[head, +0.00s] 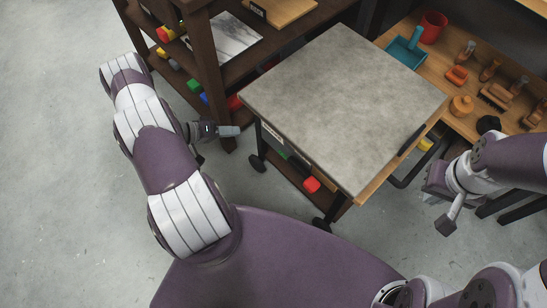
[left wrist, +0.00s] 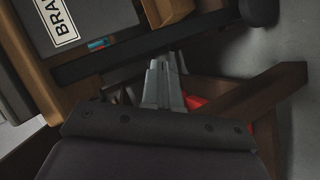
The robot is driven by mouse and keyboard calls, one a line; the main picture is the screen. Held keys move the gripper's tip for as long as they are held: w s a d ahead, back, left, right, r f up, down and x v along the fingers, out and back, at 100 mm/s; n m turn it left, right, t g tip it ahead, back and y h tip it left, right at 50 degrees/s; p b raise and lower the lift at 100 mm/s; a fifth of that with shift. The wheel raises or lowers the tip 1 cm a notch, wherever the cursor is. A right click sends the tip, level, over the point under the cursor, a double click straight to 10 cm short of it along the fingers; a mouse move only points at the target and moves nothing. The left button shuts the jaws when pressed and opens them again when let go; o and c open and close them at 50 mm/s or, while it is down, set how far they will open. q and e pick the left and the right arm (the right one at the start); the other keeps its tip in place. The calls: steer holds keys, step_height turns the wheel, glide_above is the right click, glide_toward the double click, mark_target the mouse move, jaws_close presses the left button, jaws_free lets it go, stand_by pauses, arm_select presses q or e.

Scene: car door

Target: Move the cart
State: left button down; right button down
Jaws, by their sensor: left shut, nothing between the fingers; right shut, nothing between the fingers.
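The cart (head: 345,100) stands in front of me, with a grey stone-like top, a wooden edge, dark legs on casters and a lower shelf. A black handle (head: 411,139) shows at its right end. My left gripper (head: 229,131) is shut and empty beside the cart's left corner. In the left wrist view its closed fingers (left wrist: 163,82) are close to a dark cart bar, and I cannot tell whether they touch. A labelled grey panel (left wrist: 75,25) shows at upper left there. My right gripper (head: 446,226) is shut and empty, right of the cart and apart from it.
A dark wooden shelf (head: 203,60) with colored blocks stands behind the cart on the left. The grey floor (head: 60,150) at left is clear.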

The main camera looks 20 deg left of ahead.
arm_select(q)
steer(key=s+d+r+g+h, duration=0.2)
steer(key=s+d+r+h, duration=0.2)
steer(key=s+h, duration=0.25)
steer(key=b, duration=0.3)
glide_toward(283, 149)
steer(key=shift+h, duration=0.25)
steer(key=x, duration=0.4)
steer(key=shift+w+d+f, duration=0.15)
steer(key=shift+d, duration=0.15)
steer(key=shift+n, duration=0.3)
steer(key=d, duration=0.2)
steer(key=s+d+b, duration=0.1)
steer(key=d, duration=0.1)
steer(key=shift+s, duration=0.2)
steer(key=shift+a, duration=0.1)
